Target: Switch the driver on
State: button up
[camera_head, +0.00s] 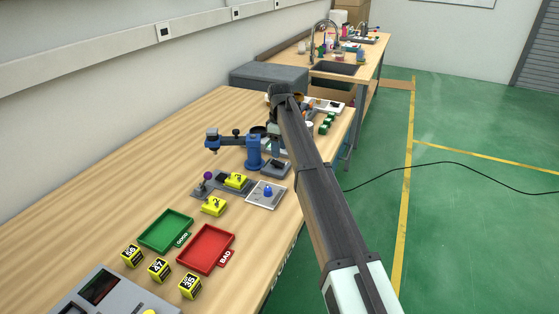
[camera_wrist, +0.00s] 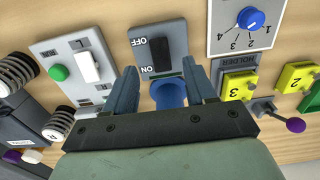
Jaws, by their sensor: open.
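A grey switch box (camera_wrist: 140,40) with a black rocker switch (camera_wrist: 159,52) lies on the table in the wrist view, with the word ON at its end nearer my gripper. It also shows in the head view as a small grey box (camera_head: 278,169) beside a blue stand (camera_head: 253,151) with an arm reaching left. My gripper (camera_wrist: 161,75) is open and empty, its two blue-grey fingers spread just short of the box. A blue round post (camera_wrist: 168,94) shows between the fingers. I cannot tell which side of the rocker is pressed.
A panel with a green button (camera_wrist: 58,72) and white switch (camera_wrist: 88,66) lies left of the box; a blue dial (camera_wrist: 250,18) lies right. Yellow blocks (camera_wrist: 239,83) sit near a purple-knobbed lever (camera_wrist: 295,125). Green (camera_head: 166,231) and red (camera_head: 206,250) trays lie nearer in the head view.

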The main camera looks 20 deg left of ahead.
aim_at(279, 164)
jog(key=shift+f, duration=2.95)
